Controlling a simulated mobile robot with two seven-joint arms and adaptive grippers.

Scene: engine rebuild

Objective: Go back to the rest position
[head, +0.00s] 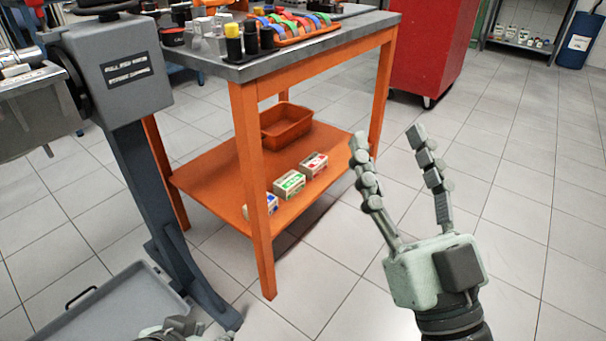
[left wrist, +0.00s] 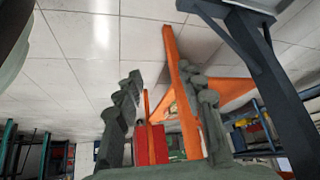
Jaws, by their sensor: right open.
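My right gripper (head: 387,137) is in the head view, to the right of the orange workbench. Its two fingers point up and stand apart with nothing between them. My left gripper (head: 180,328) shows only in part at the bottom edge of the head view, near the foot of the engine stand. In the left wrist view my left gripper (left wrist: 157,75) has its two fingers apart. Nothing is held between them.
The orange workbench (head: 370,24) carries bottles and an orange tray of colourful parts. Its lower shelf (head: 206,172) holds an orange bin (head: 286,127) and small boxes. The grey engine stand (head: 145,175) is at left, over a floor tray (head: 110,312). Tiled floor is clear at right.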

